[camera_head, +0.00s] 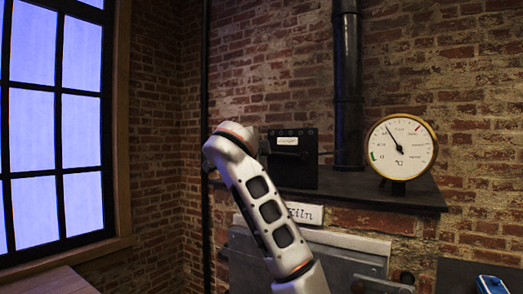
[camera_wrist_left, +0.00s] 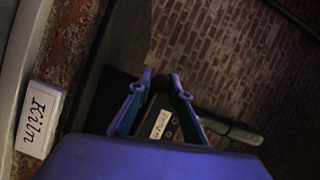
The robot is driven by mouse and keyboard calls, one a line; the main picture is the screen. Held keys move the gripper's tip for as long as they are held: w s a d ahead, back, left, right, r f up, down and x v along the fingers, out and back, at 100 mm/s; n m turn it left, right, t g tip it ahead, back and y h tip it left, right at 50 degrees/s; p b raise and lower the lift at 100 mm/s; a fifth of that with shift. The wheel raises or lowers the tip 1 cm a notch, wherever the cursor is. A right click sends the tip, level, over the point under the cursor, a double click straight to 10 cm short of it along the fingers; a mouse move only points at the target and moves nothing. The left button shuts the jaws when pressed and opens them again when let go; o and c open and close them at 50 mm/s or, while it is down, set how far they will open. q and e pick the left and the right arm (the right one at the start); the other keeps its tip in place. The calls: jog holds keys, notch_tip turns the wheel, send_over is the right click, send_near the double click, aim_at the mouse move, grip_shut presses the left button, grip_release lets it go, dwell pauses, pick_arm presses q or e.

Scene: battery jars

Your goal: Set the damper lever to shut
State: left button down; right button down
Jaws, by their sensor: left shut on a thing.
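The damper box (camera_head: 305,175), black with a small white label on its front, stands on the dark shelf. In the wrist view its label (camera_wrist_left: 162,124) shows between and beyond my fingers. A thin dark lever (camera_head: 292,154) crosses the front of the box below the label. My left gripper (camera_wrist_left: 164,82) is at the left part of the box, its two fingers apart around something narrow, shut on the lever. The grip itself is dark and mostly hidden behind my wrist in the head view. The lever's exact setting cannot be read. My right gripper is not in view.
A dark flue pipe (camera_head: 347,90) rises behind the shelf (camera_head: 400,190). A round brass thermometer (camera_head: 402,149) stands at its right. The kiln sign (camera_head: 305,213) hangs below the shelf edge. A blue object (camera_head: 491,285) is at the bottom right. A window is at left.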

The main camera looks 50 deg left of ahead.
pick_arm(q)
jog(key=shift+f+n, duration=0.3)
jog(key=shift+f, duration=0.15)
jog(key=c, duration=1.8)
grip_release()
